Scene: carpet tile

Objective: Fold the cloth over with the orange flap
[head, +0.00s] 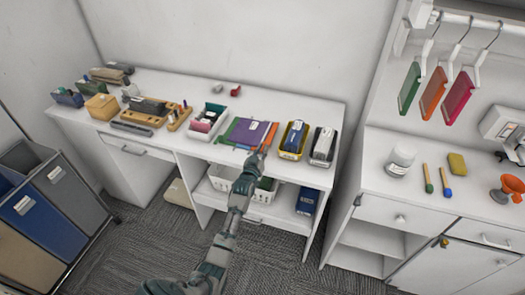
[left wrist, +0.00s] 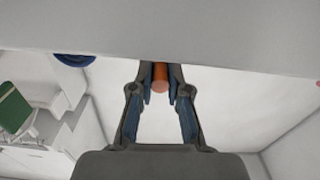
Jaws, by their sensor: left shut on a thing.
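The cloth (head: 248,132) lies flat on the white desk in the head view, purple with a green strip along its left side and a white label. The orange flap (head: 270,136) is a narrow bar along its right side. My left gripper (head: 262,153) is at the flap's near end, at the desk's front edge. In the left wrist view its fingers (left wrist: 160,88) are closed around the round orange end of the flap (left wrist: 160,75). The rest of the flap is hidden there behind a pale slab. My right gripper is not in view.
A yellow bin (head: 284,151) and a white bin (head: 318,161) stand close to the right of the cloth. A white tray (head: 202,134) stands to its left. A white basket (head: 226,180) sits on the shelf below.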

